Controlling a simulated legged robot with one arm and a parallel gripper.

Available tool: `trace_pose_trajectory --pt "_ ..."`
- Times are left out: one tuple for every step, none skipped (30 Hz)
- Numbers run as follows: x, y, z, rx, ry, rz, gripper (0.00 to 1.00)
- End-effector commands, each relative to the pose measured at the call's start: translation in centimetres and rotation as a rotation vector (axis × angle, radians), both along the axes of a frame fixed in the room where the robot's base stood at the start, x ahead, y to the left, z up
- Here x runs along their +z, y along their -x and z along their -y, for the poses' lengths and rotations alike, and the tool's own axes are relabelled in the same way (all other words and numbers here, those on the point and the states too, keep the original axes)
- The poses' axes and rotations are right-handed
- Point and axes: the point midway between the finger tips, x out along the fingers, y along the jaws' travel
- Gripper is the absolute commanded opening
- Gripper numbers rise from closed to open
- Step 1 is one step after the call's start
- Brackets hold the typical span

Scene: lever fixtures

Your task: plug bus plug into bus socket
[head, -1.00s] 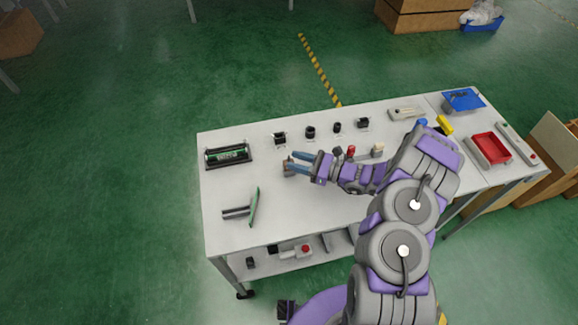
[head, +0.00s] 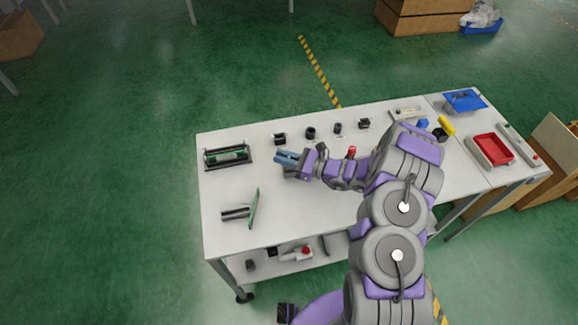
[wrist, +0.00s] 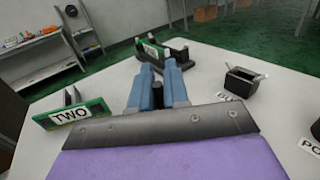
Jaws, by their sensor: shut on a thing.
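My gripper (head: 277,156) reaches over the left part of the white table. Its blue fingers show in the wrist view (wrist: 159,78). They are shut on a small dark piece (wrist: 157,90), seen only in part between them; I take it to be the bus plug. The bus socket (head: 279,138) is a small black box on the table, just beyond the fingertips in the head view. In the wrist view the socket (wrist: 240,83) is right of the fingers and apart from them, with a partly hidden "BU" label in front. The plug's lower end is hidden.
A black fixture holding a green board (head: 228,155) stands at the table's left. A green board labelled TWO (wrist: 75,113) stands nearer my side. Several black sockets line the back, including a round one (head: 310,133). A red piece (head: 351,152) stands beside my arm.

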Motion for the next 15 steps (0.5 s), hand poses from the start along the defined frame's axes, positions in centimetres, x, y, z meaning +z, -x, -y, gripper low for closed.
trace_pose_trajectory --pt "0.0 0.0 0.01 0.0 0.0 0.0 0.07" --pt "0.0 0.0 0.01 0.0 0.0 0.0 0.04" --pt "0.0 0.0 0.01 0.0 0.0 0.0 0.0" --pt "0.0 0.0 0.01 0.0 0.0 0.0 0.0" --pt "0.0 0.0 0.01 0.0 0.0 0.0 0.0" --pt "0.0 0.0 0.01 0.0 0.0 0.0 0.0" --pt "0.0 0.0 0.01 0.0 0.0 0.0 0.0" --pt "0.0 0.0 0.01 0.0 0.0 0.0 0.0" --pt "0.0 0.0 0.01 0.0 0.0 0.0 0.0" --pt "0.0 0.0 0.01 0.0 0.0 0.0 0.0" --pt "0.0 0.0 0.01 0.0 0.0 0.0 0.0" --pt "0.0 0.0 0.01 0.0 0.0 0.0 0.0" --pt "0.0 0.0 0.01 0.0 0.0 0.0 0.0" --pt "0.02 0.0 0.01 0.0 0.0 0.0 0.0" --pt "0.06 0.0 0.01 0.0 0.0 0.0 0.0"
